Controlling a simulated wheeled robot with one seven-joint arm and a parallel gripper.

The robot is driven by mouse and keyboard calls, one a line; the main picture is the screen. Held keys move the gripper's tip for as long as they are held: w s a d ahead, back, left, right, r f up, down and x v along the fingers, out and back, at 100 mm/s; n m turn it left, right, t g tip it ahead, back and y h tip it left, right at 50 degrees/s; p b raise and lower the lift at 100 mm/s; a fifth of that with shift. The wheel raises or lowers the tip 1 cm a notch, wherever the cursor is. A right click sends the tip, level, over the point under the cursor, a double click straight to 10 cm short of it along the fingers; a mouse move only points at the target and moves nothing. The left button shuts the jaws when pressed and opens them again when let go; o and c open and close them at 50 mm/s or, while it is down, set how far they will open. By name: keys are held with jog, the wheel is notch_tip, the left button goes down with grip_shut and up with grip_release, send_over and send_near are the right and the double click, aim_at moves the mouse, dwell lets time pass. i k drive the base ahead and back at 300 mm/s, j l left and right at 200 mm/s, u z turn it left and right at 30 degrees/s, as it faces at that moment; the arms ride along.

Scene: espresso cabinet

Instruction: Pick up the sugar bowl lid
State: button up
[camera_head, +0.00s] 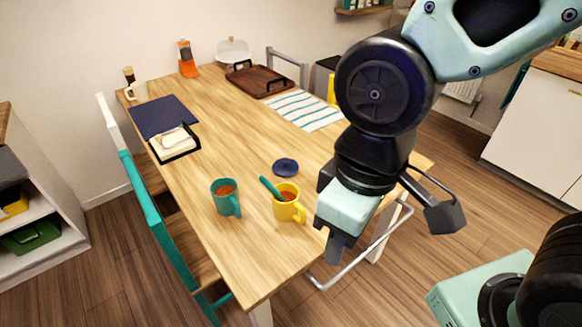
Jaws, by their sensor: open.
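A small dark blue round piece (285,168) with a raised middle lies on the wooden table, behind the yellow mug; it looks like the sugar bowl lid. No separate sugar bowl can be made out. My gripper (336,246) hangs at the table's right edge, to the right of the yellow mug and nearer the camera than the blue piece. It points down, open, with nothing seen in it. Its fingers are partly hidden by its pale green body.
A yellow mug (287,207) with a teal spoon and a teal mug (224,199) stand close by on the table (225,125). A striped cloth (304,110), brown tray (259,80) and dark mat (162,117) lie farther back. A teal chair (160,225) stands left.

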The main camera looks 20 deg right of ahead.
aim_at(285, 167)
jog(key=z, duration=0.25)
jog(key=i+l, duration=0.45)
jog(key=i+l+u, duration=0.2)
jog(key=u, duration=0.15)
jog(key=i+l+u, duration=0.3)
jog(key=l+u, duration=0.35)
jog(key=u, duration=0.85)
jog(key=i, duration=0.05)
